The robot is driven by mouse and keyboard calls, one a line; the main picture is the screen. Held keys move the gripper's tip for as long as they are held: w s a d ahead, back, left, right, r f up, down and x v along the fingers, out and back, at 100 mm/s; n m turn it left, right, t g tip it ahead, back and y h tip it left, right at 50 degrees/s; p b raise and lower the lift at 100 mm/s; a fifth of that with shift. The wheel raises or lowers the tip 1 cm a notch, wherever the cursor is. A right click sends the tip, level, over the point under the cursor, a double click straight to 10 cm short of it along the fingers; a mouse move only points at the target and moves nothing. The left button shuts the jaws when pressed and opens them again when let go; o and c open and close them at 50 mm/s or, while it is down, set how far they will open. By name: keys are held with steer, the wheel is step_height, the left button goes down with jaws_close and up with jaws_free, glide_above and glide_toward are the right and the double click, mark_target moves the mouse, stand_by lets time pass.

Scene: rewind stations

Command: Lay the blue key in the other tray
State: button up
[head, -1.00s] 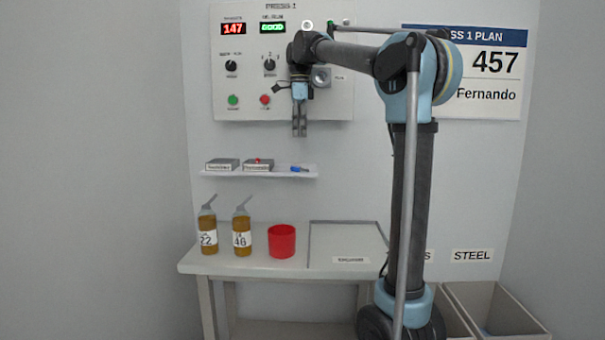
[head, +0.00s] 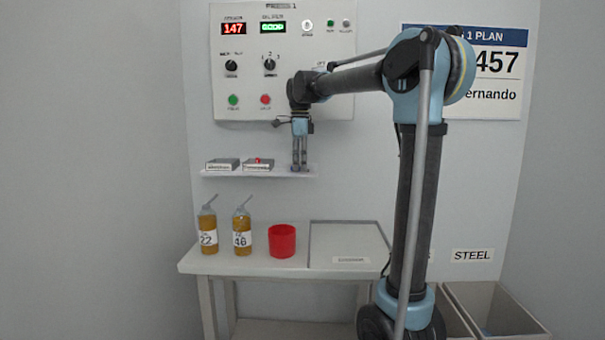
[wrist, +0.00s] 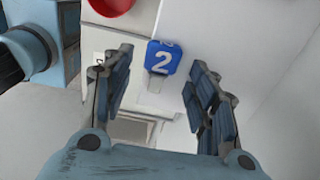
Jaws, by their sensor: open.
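The blue key (wrist: 163,57) has a blue tag marked 2 and a short metal part below it. In the wrist view it shows between the two fingertips, with a gap on each side. My gripper (head: 300,168) is open and points down at the right part of the wall shelf (head: 230,174). In the head view the gripper hides the key. Two small grey trays stand on the shelf left of my gripper: a left tray (head: 222,163) and a right tray (head: 257,166) with a small red thing in it. Their labels are too small to read.
A control panel (head: 325,75) is on the wall above the shelf. Below stand a bench (head: 235,265) with two amber bottles (head: 208,238) (head: 242,240), a red cup (head: 282,241) and a flat framed area (head: 345,240). Bins (head: 495,310) stand at the lower right.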

steer(key=shift+f, duration=0.25)
steer(key=c, duration=1.2)
